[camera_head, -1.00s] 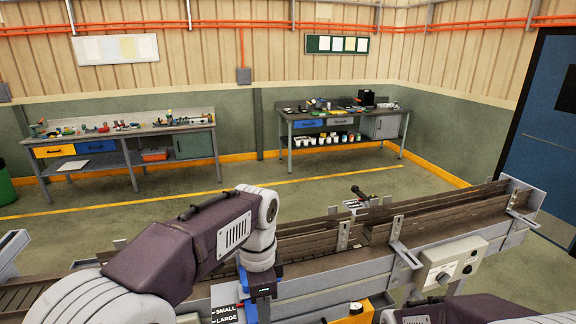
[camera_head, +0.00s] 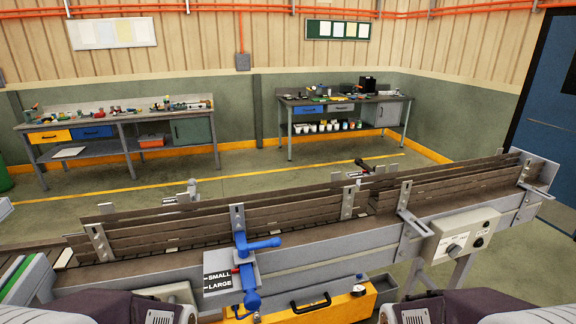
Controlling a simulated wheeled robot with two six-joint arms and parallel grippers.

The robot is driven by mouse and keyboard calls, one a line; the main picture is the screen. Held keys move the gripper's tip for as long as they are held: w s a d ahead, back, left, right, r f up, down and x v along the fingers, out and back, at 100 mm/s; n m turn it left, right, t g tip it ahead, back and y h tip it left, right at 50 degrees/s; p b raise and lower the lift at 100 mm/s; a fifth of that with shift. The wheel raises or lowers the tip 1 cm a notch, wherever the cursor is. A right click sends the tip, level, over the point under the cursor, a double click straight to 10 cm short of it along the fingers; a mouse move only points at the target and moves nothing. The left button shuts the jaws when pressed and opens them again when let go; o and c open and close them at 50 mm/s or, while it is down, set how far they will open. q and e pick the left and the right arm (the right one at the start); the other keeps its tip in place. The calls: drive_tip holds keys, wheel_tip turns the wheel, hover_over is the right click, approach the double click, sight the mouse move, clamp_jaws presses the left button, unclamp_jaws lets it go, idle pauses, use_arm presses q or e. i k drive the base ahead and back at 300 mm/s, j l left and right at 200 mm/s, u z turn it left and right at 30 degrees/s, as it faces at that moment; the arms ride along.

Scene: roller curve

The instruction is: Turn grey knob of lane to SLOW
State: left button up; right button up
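A light grey control box (camera_head: 459,237) is fixed to the near side of the conveyor lane at the right. On its face are a round grey knob (camera_head: 455,249) and a smaller dark button or knob (camera_head: 478,242). The lettering on the box is too small to read, so I cannot tell which setting the knob points to. Neither gripper shows. Only dark links of my arms show along the bottom edge, at the left and at the right below the box.
The conveyor lane (camera_head: 300,257) with brown side rails crosses the picture. A blue lever (camera_head: 248,262) sits by a SMALL/LARGE plate (camera_head: 218,280). A yellow case (camera_head: 322,308) stands in front. Two workbenches (camera_head: 116,117) (camera_head: 345,99) stand at the back wall.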

sight(454, 250)
drive_tip(key=z, duration=1.35)
